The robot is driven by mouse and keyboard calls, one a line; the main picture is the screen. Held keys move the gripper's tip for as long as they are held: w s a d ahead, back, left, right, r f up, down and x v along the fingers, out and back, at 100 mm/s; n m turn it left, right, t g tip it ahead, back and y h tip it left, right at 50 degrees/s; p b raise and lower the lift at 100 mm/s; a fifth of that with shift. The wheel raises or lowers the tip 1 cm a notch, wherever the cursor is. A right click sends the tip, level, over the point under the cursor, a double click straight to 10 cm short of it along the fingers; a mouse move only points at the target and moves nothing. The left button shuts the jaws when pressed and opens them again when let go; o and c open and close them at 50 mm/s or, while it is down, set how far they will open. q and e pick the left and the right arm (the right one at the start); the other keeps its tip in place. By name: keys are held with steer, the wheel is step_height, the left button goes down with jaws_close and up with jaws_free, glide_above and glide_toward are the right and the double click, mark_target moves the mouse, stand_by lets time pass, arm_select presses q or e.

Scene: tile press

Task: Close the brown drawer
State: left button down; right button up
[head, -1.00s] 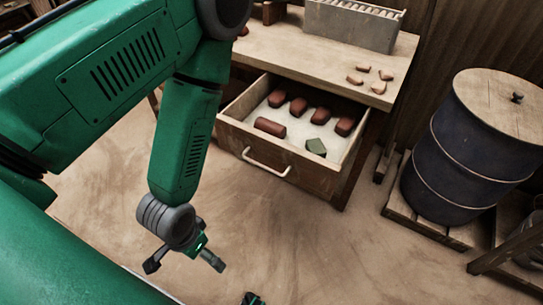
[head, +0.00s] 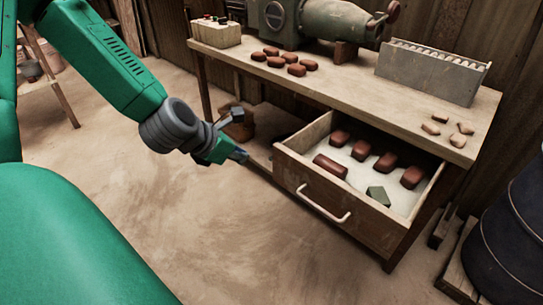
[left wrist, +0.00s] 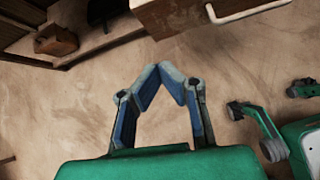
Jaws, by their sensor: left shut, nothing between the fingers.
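The brown drawer (head: 330,208) is pulled out from the wooden workbench, with a pale handle (head: 322,204) on its front. Inside lie several dark red blocks and one green block (head: 378,195). In the left wrist view, part of the drawer (left wrist: 180,18) and its handle (left wrist: 248,12) show at the top. My left gripper (head: 241,154) is left of the drawer, apart from it, in free air. In the left wrist view its fingertips (left wrist: 166,72) meet with nothing between them.
The workbench top (head: 345,85) carries a grey slotted box (head: 428,75), a green machine (head: 310,20), several red blocks and pale pieces. A dark blue barrel (head: 515,235) stands at right. Floor before the drawer is clear. Green parts of mine show at the wrist view's right.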

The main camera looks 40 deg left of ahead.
arm_select(q)
steer(key=n, duration=0.1)
steer(key=b, duration=0.6)
glide_toward(280, 154)
steer(key=x, duration=0.6)
steer(key=shift+s+f, duration=0.2)
steer(key=shift+f, duration=0.4)
steer(key=shift+w+r+n, duration=0.1)
steer(key=shift+w+n, duration=0.2)
steer(key=shift+w, duration=0.15)
steer(key=shift+w, duration=0.1)
